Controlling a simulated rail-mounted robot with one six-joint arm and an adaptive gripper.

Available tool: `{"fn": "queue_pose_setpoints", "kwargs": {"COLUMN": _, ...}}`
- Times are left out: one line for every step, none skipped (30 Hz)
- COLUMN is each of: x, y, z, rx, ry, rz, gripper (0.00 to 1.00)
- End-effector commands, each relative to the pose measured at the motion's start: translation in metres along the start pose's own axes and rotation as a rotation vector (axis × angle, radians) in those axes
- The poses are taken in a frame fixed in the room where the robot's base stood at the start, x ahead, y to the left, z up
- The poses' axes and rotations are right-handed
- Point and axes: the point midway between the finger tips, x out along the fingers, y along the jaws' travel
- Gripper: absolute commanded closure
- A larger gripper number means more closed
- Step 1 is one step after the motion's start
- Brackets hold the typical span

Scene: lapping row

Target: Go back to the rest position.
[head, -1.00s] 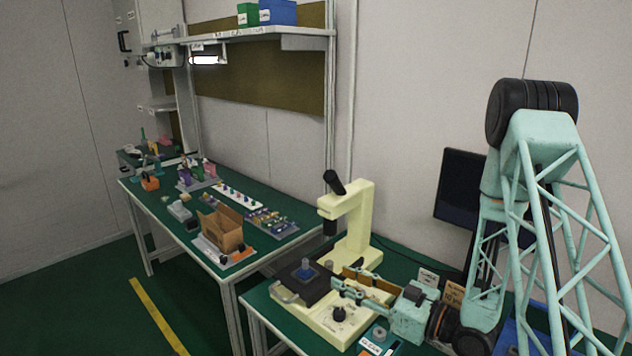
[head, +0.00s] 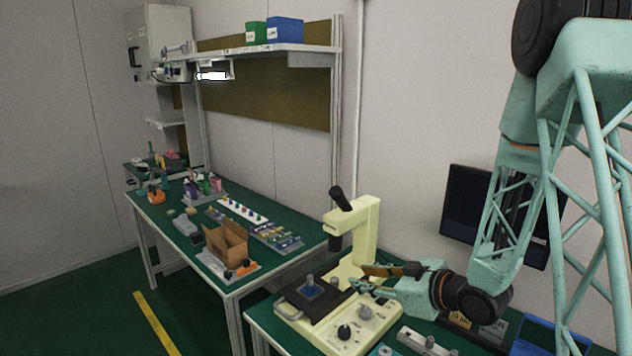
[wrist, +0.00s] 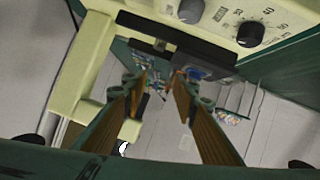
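My gripper (head: 366,279) is beside the cream microscope (head: 364,228), just right of its black stage. Its fingers point left. In the wrist view my gripper (wrist: 160,92) has its two fingers apart, with nothing held between them. A small grey part on a blue square pad (head: 310,290) sits on the stage, apart from the fingers. The microscope's knobs (wrist: 250,34) show at the top of the wrist view.
A dark monitor (head: 462,205) stands behind my arm. A blue tray (head: 545,338) lies at the lower right. The left bench holds an open cardboard box (head: 226,243) and racks of small parts. A shelf (head: 290,48) is above it.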

Motion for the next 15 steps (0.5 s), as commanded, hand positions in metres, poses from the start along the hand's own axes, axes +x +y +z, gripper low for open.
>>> {"fn": "queue_pose_setpoints", "kwargs": {"x": -0.004, "y": 0.004, "z": -0.004, "rx": -0.008, "ry": -0.018, "rz": 0.012, "gripper": 0.74}}
{"fn": "queue_pose_setpoints", "kwargs": {"x": -0.005, "y": 0.006, "z": -0.005, "rx": -0.010, "ry": -0.029, "rz": 0.019, "gripper": 0.74}}
{"fn": "queue_pose_setpoints", "kwargs": {"x": -0.008, "y": 0.010, "z": -0.006, "rx": -0.013, "ry": -0.045, "rz": 0.029, "gripper": 0.74}}
{"fn": "queue_pose_setpoints", "kwargs": {"x": -0.010, "y": 0.012, "z": -0.007, "rx": -0.015, "ry": -0.057, "rz": 0.036, "gripper": 0.74}}
{"fn": "queue_pose_setpoints", "kwargs": {"x": -0.012, "y": 0.014, "z": -0.008, "rx": -0.016, "ry": -0.069, "rz": 0.043, "gripper": 0.74}}
{"fn": "queue_pose_setpoints", "kwargs": {"x": -0.015, "y": 0.018, "z": -0.009, "rx": -0.018, "ry": -0.085, "rz": 0.053, "gripper": 0.74}}
{"fn": "queue_pose_setpoints", "kwargs": {"x": -0.018, "y": 0.020, "z": -0.010, "rx": -0.019, "ry": -0.096, "rz": 0.061, "gripper": 0.74}}
{"fn": "queue_pose_setpoints", "kwargs": {"x": -0.020, "y": 0.022, "z": -0.011, "rx": -0.020, "ry": -0.109, "rz": 0.067, "gripper": 0.74}}
{"fn": "queue_pose_setpoints", "kwargs": {"x": -0.024, "y": 0.025, "z": -0.013, "rx": -0.022, "ry": -0.123, "rz": 0.077, "gripper": 0.74}}
{"fn": "queue_pose_setpoints", "kwargs": {"x": -0.026, "y": 0.027, "z": -0.014, "rx": -0.022, "ry": -0.135, "rz": 0.085, "gripper": 0.74}}
{"fn": "queue_pose_setpoints", "kwargs": {"x": -0.029, "y": 0.029, "z": -0.015, "rx": -0.022, "ry": -0.146, "rz": 0.092, "gripper": 0.74}}
{"fn": "queue_pose_setpoints", "kwargs": {"x": -0.033, "y": 0.032, "z": -0.017, "rx": -0.023, "ry": -0.160, "rz": 0.102, "gripper": 0.74}}
{"fn": "queue_pose_setpoints", "kwargs": {"x": -0.035, "y": 0.033, "z": -0.017, "rx": -0.023, "ry": -0.172, "rz": 0.109, "gripper": 0.74}}
{"fn": "queue_pose_setpoints", "kwargs": {"x": -0.038, "y": 0.036, "z": -0.018, "rx": -0.022, "ry": -0.183, "rz": 0.118, "gripper": 0.74}}
{"fn": "queue_pose_setpoints", "kwargs": {"x": -0.043, "y": 0.038, "z": -0.020, "rx": -0.022, "ry": -0.197, "rz": 0.128, "gripper": 0.74}}
